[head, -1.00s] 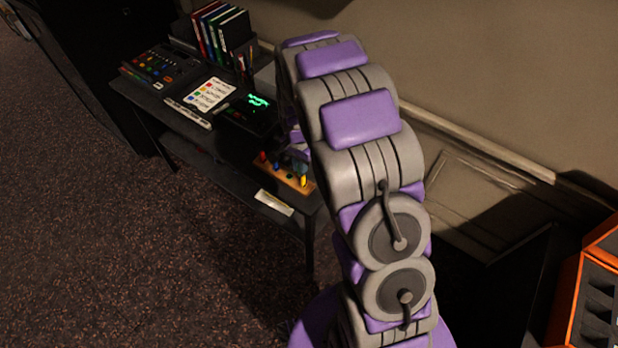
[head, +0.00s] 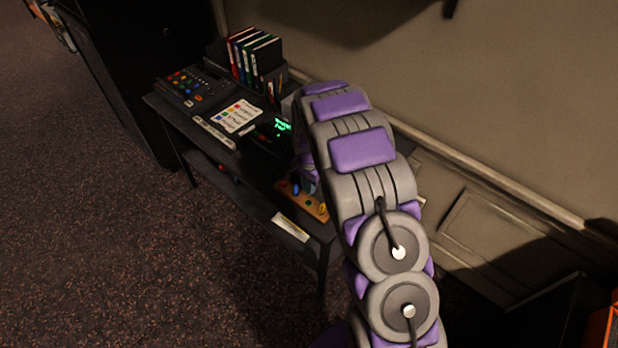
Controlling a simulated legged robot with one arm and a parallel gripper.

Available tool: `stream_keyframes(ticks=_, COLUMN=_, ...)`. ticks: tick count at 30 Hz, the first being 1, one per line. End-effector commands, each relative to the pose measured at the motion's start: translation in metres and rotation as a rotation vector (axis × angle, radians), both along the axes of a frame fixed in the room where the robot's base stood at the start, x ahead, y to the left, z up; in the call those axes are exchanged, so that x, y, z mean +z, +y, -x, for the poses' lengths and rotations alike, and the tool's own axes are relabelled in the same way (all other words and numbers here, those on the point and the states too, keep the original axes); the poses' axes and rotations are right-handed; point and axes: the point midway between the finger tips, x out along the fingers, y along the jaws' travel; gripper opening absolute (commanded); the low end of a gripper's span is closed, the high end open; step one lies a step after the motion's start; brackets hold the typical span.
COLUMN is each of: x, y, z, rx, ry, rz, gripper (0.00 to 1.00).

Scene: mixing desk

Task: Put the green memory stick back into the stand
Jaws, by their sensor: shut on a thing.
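The stand (head: 315,214) is a small orange-brown wooden block near the front right of the desk in the head view. Small coloured pieces stand on it, among them a blue one (head: 296,188) and a yellow one (head: 322,208). My gripper (head: 308,186) is at the far end of my purple and grey arm, low over the stand. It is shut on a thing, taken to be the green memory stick. My arm hides most of the jaws, and I cannot make out the stick or whether it touches the stand.
A pale label (head: 290,227) is on the front edge. Open carpet lies to the left.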

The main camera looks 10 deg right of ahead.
Motion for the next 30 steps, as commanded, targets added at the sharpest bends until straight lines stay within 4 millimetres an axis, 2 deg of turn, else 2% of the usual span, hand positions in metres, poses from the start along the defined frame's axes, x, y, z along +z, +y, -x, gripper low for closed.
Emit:
stream_keyframes(ticks=3, x=-0.015, y=0.0, z=0.001, rx=0.0, ry=0.002, rz=0.0, gripper=0.0)
stream_keyframes(ticks=7, x=-0.024, y=0.0, z=0.0, rx=0.0, ry=0.0, rz=0.0, gripper=0.0)
stream_keyframes(ticks=22, x=-0.027, y=0.0, z=0.0, rx=0.001, ry=-0.001, rz=0.0, gripper=0.0)
stream_keyframes(ticks=30, x=-0.039, y=0.0, z=0.0, rx=0.005, ry=-0.002, rz=-0.001, gripper=0.0)
